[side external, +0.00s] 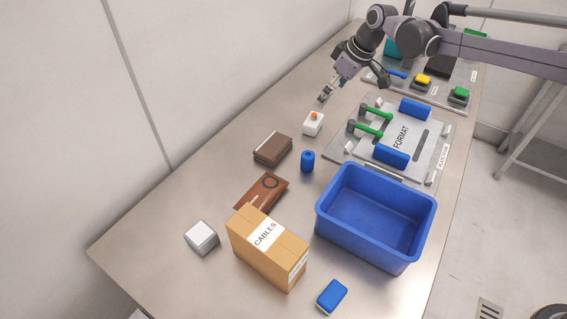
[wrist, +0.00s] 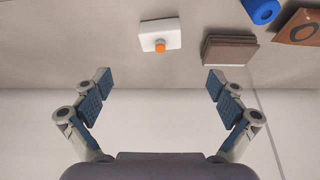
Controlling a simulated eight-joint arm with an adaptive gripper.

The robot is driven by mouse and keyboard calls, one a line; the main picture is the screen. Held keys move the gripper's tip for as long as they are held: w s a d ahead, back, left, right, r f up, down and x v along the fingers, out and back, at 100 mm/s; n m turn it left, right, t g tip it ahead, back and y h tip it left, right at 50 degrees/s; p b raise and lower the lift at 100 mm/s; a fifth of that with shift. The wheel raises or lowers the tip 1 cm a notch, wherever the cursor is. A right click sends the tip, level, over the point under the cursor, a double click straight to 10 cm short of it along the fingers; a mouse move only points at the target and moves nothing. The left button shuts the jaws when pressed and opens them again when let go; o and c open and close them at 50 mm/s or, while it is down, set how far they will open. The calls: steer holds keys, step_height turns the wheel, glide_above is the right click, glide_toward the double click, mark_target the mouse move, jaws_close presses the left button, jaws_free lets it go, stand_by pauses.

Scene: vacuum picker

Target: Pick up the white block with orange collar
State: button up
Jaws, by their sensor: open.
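The white block with orange collar (side external: 313,124) stands on the steel table, left of the grey format plate. In the wrist view the block (wrist: 161,34) is at the top, just left of centre, with its orange part (wrist: 160,46) towards me. My gripper (side external: 325,96) is above and behind the block in the side view, apart from it. In the wrist view my gripper (wrist: 158,82) has its two fingers spread wide, with nothing between them. The block lies beyond the fingertips.
Near the block are a brown stack (side external: 272,149), a blue cylinder (side external: 308,161) and the format plate (side external: 345,147) with green handles. A brown flat case (side external: 262,191), cables box (side external: 262,250), white cube (side external: 202,238), blue bin (side external: 346,222) and blue block (side external: 332,295) are farther forward.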

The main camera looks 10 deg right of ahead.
mark_target(315, 116)
steer(key=x, duration=1.1)
steer(key=shift+s+f, duration=0.15)
steer(key=shift+f, duration=0.05)
steer(key=c, duration=1.3)
steer(key=shift+c, duration=0.2)
